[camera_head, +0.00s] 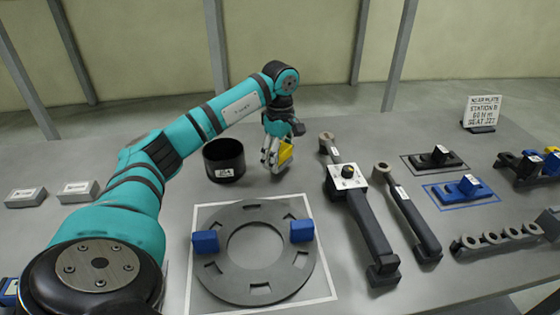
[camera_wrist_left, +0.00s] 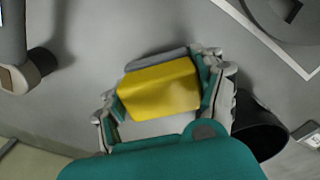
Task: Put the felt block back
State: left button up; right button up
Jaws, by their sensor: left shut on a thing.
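My left gripper (camera_head: 271,160) is shut on a yellow block (camera_head: 285,153), just right of the black cup. In the left wrist view the yellow block (camera_wrist_left: 160,90) lies between the two fingers of the left gripper (camera_wrist_left: 165,95), with a grey strip along its far edge. I take this yellow block for the felt block. Whether it touches the table I cannot tell. My right gripper does not show.
The black cup (camera_head: 223,158) has a white label. A grey slotted ring plate (camera_head: 225,285) with two blue blocks (camera_head: 205,242) lies in front. Long dark tools (camera_head: 365,225) lie to the right. Blue and black mats (camera_head: 447,197) lie beyond. Two grey labelled blocks (camera_head: 78,191) lie left.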

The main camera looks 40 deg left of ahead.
pick_arm(q)
jog(key=shift+f, duration=1.25)
jog(key=shift+f, duration=0.1)
jog(key=o, duration=1.2)
jog(key=shift+c, duration=0.2)
notch_tip(320, 180, up, 12)
jog(key=shift+r, duration=0.2)
jog(key=shift+f, duration=0.1)
